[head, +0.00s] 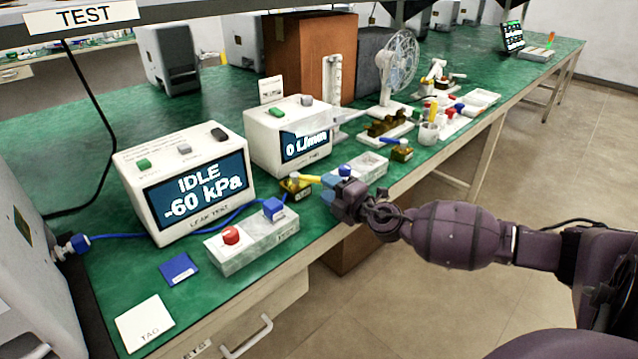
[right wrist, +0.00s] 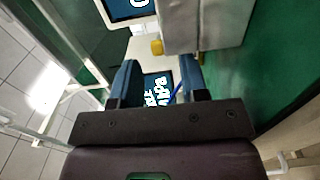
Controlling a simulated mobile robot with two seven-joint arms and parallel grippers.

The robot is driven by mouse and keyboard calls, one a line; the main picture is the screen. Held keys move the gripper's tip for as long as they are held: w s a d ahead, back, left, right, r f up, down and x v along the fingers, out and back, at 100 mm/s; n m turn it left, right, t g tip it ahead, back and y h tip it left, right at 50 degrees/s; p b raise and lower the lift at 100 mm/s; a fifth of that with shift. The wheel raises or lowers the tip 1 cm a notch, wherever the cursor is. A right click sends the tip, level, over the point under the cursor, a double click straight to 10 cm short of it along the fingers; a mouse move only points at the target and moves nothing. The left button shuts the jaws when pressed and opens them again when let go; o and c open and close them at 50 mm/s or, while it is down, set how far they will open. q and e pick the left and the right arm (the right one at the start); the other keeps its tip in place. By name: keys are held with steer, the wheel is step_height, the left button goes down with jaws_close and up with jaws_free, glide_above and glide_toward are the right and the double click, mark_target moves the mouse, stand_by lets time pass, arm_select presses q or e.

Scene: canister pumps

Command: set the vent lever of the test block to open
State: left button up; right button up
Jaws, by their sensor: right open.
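A pale grey block (head: 250,242) with a red knob (head: 231,235) and a blue fitting (head: 274,208) stands in front of the leak tester (head: 190,185), which reads IDLE, -60 kPa. Beyond it a small brass-coloured block (head: 294,188) carries a yellow lever-like bar (head: 307,178). I cannot tell which of these is the test block's vent lever. My right gripper (head: 330,188) is open beside the yellow bar, with nothing seen held. In the right wrist view its blue fingers (right wrist: 157,82) are apart, with a yellow end (right wrist: 156,47) ahead of them. My left gripper is out of view.
A second grey block (head: 362,168) lies just behind my right gripper. A white flow meter (head: 290,135) stands behind it. A blue hose runs along the tester's front. A blue card (head: 178,269) and a TAG card (head: 145,323) lie near the front left edge.

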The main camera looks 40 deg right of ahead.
mark_target(308, 180)
steer(key=shift+w+a, duration=0.1)
steer(key=shift+w, duration=1.6)
steer(key=shift+c, duration=0.3)
jaws_close()
